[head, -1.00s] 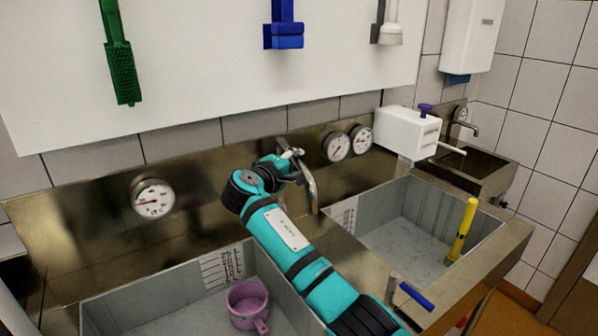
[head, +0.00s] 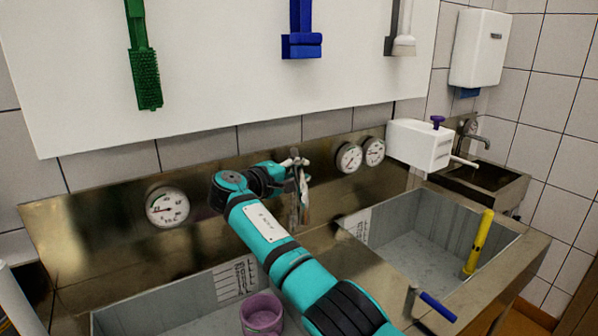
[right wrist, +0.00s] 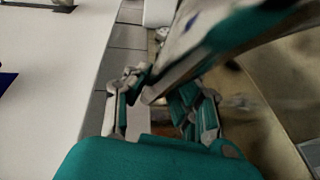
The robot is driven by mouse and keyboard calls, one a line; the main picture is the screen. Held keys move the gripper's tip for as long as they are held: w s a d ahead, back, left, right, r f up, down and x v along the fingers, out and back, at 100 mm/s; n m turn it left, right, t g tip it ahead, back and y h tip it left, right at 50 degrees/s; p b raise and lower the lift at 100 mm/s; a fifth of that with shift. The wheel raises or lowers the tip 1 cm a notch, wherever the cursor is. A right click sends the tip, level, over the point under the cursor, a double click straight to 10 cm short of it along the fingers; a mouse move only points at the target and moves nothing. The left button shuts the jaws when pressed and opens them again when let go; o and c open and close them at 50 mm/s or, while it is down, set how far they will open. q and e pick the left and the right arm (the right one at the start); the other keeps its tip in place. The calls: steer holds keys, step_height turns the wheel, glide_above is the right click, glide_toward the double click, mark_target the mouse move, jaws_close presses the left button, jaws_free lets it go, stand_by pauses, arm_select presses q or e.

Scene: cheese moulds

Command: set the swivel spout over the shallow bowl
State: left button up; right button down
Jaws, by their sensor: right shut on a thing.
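The swivel spout (head: 304,190) is a shiny metal tube at the back splash panel, between the two sink bowls. My right gripper (head: 296,168) is shut on it near its upper part. In the right wrist view the spout (right wrist: 200,50) is a blurred metal bar crossing between the fingers (right wrist: 160,95). The spout's lower end hangs near the divider between the bowls. The left bowl (head: 165,305) has a wall scale and a pink dipper (head: 262,314) in it; the right bowl (head: 415,245) also has a wall scale. I cannot tell which is shallower. My left gripper is out of view.
A yellow cylinder (head: 479,243) leans in the right bowl. Several dials, such as one at the left (head: 167,207), sit on the back panel. A white box (head: 420,145) stands beyond the right bowl.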

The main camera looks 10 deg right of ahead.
steer(key=c, duration=1.4)
jaws_free()
steer(key=shift+a+r, duration=0.1)
steer(key=shift+r, duration=0.1)
steer(key=shift+o, duration=1.4)
steer(key=shift+f, duration=0.15)
steer(key=v, duration=0.7)
steer(key=shift+a, duration=0.25)
steer(key=shift+c, duration=0.3)
